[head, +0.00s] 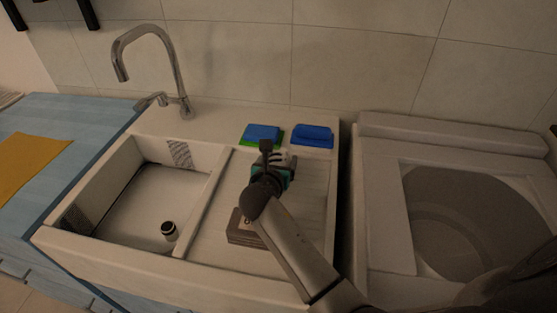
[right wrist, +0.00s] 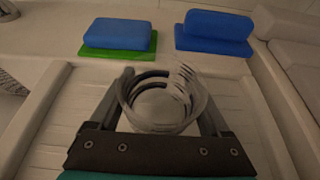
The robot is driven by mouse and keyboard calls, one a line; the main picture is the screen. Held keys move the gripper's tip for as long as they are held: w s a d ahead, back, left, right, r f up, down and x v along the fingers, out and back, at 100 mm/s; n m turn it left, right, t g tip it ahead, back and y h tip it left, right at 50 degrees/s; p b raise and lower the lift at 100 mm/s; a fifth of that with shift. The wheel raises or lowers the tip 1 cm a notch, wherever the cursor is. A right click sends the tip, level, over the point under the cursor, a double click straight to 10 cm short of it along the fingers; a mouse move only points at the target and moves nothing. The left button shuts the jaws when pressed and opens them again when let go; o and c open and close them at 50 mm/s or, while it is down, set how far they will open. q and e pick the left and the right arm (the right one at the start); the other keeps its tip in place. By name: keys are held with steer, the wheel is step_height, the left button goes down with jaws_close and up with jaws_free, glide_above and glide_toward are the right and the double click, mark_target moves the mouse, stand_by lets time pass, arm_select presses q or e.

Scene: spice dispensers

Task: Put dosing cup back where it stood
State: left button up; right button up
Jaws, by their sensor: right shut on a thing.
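The dosing cup (right wrist: 165,112) is a clear, round, see-through cup with an open top. In the right wrist view it sits between the two fingers of my right gripper (right wrist: 168,100), which is shut on it. In the head view my right gripper (head: 278,160) is over the ribbed drainboard, just in front of the sponges, and the cup is hard to make out there. The cup looks empty and roughly upright. I cannot tell whether it touches the drainboard. My left gripper is not in view.
Two blue sponges, the left one (head: 262,133) on a green layer and the right one (head: 312,135) all blue, lie behind the gripper. A grey-brown box (head: 240,230) is partly behind my arm.

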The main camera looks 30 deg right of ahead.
steer(key=shift+f, duration=0.1)
steer(key=o, duration=1.4)
steer(key=shift+c, duration=0.2)
steer(key=shift+s+a+r, duration=0.2)
steer(key=shift+s+r, duration=0.05)
steer(key=p+v, duration=0.3)
steer(key=v, duration=0.8)
steer(key=shift+s+a, duration=0.15)
